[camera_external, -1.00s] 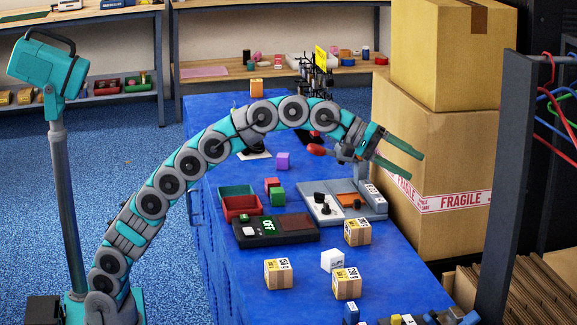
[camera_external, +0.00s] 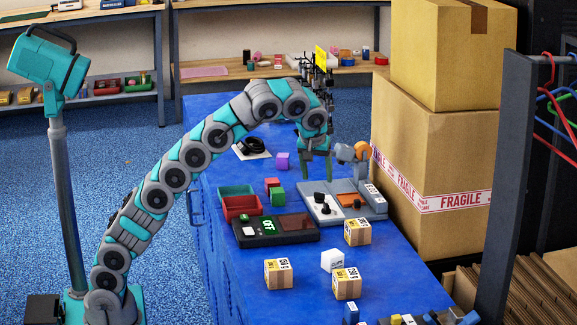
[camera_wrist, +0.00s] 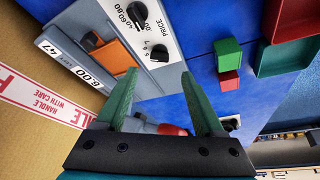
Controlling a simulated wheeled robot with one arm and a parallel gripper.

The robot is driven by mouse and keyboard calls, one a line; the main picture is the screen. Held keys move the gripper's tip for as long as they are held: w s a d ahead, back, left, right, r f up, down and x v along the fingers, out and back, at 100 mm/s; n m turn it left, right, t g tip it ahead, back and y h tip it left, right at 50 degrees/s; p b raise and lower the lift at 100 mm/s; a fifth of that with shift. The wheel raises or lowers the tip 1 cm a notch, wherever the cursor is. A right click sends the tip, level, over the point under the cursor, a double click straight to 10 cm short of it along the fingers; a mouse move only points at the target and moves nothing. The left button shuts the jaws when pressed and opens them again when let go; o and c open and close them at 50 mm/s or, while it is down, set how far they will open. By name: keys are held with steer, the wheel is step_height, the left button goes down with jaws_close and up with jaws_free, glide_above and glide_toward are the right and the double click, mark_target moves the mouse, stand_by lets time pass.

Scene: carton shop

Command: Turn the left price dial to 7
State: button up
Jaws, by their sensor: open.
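The grey price device (camera_external: 372,213) stands on the blue table with two black dials on its white panel. The rear dial (camera_external: 319,198) and the front dial (camera_external: 325,209) are small here, and their settings cannot be read. My gripper (camera_external: 315,178) points down just behind the panel, apart from the dials. In the wrist view its green fingers (camera_wrist: 157,75) are spread with nothing between them.
An orange pad (camera_external: 352,201) and an upright label (camera_external: 374,194) are on the device. A black scale (camera_external: 300,237) reading OFF, red tray (camera_external: 242,207), coloured blocks and small cartons stand around. Big cartons (camera_external: 430,160) rise at right. A red-ended object (camera_wrist: 172,130) lies behind the fingers.

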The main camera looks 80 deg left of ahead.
mark_target(320, 193)
steer(key=shift+x, duration=3.05)
jaws_close()
